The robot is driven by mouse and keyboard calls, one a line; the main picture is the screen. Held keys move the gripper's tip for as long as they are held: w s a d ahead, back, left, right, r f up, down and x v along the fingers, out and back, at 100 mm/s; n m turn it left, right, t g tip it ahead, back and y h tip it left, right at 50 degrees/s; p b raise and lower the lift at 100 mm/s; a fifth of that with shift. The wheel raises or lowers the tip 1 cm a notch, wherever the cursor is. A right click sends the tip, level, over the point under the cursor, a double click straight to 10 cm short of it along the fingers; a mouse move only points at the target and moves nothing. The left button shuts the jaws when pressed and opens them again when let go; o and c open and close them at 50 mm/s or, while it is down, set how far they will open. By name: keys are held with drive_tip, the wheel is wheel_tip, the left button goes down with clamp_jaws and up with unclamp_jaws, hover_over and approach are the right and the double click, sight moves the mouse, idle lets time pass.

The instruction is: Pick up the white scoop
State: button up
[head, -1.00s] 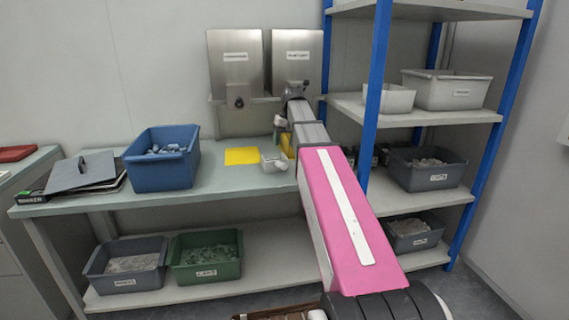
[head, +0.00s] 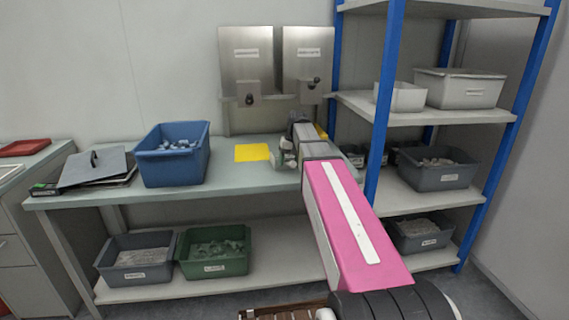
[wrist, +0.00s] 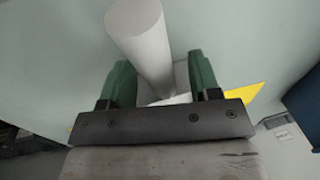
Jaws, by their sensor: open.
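The white scoop (wrist: 145,40) shows in the wrist view as a thick white cylinder, its handle, with a paler part lower down between the green fingers. My gripper (wrist: 162,80) is open, with one finger on each side of the scoop; I cannot tell whether either finger touches it. In the head view my gripper (head: 284,158) is low over the bench, right of the yellow sheet (head: 251,153). There the gripper and arm hide most or all of the scoop.
A blue bin (head: 172,168) stands on the bench (head: 230,178) to the left. Two steel dispensers (head: 246,62) hang on the wall behind. A blue-posted shelf rack (head: 385,110) with bins stands close on the right. The bench front is clear.

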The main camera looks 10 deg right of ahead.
drive_tip(key=shift+f, duration=0.3)
clamp_jaws()
drive_tip(key=shift+r, duration=0.2)
drive_tip(key=shift+r, duration=0.6)
wheel_tip(320, 180, up, 2)
drive_tip(key=shift+r, duration=0.2)
drive_tip(key=a+r, duration=0.7)
drive_tip(key=a, duration=0.4)
drive_tip(key=shift+s+a, duration=0.25)
drive_tip(key=shift+a, duration=0.15)
